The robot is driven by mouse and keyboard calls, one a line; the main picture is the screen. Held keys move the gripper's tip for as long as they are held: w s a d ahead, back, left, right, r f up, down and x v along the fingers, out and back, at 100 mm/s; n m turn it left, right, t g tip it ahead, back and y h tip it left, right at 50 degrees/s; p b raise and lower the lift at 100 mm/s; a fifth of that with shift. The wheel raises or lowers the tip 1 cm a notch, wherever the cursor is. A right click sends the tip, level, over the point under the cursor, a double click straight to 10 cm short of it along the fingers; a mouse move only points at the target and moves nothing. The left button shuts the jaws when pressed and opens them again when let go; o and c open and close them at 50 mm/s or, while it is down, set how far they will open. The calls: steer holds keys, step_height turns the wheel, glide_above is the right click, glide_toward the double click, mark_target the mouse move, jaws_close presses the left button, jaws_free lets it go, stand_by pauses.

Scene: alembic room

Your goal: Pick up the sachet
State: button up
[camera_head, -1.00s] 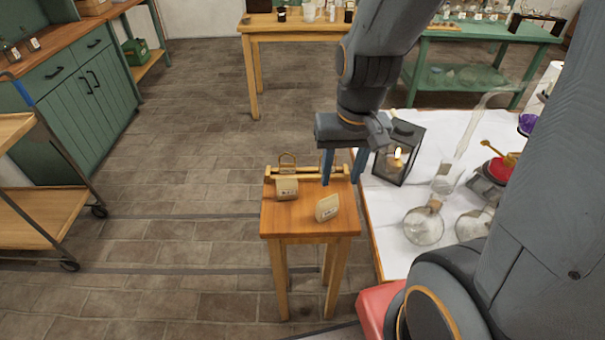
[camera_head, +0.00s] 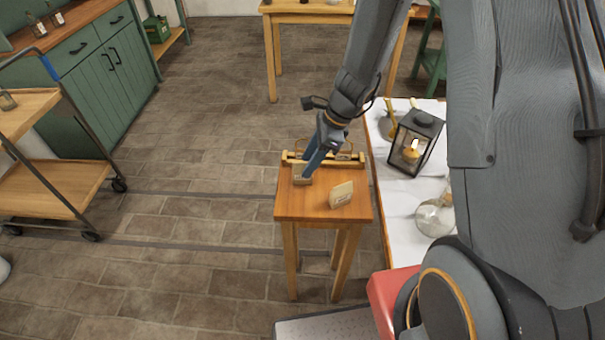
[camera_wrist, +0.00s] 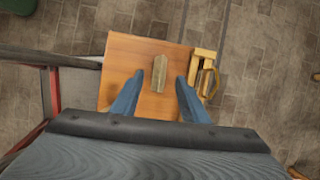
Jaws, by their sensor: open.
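Two small beige sachets stand on a small wooden table (camera_head: 292,208). The left sachet (camera_head: 301,174) stands by a wooden rack, and the right sachet (camera_head: 341,195) stands nearer the front edge. My gripper (camera_head: 312,166) points down with its blue fingers parted, overlapping the left sachet in the head view. In the wrist view, one sachet (camera_wrist: 159,74) shows between the open fingers (camera_wrist: 160,80), with space on both sides. I cannot tell contact or exact height.
The wooden rack (camera_head: 345,160) with a handle lies along the table's back edge. A white-covered table (camera_head: 400,190) stands close at right with a candle lantern (camera_head: 417,143) and glass flask (camera_head: 434,216). A shelved cart (camera_head: 60,185) stands at left; floor between is clear.

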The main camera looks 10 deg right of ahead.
steer(key=shift+p+x, duration=0.7)
steer(key=shift+x, duration=1.95)
steer(key=shift+s+d, duration=0.1)
steer(key=shift+s, duration=0.05)
jaws_close()
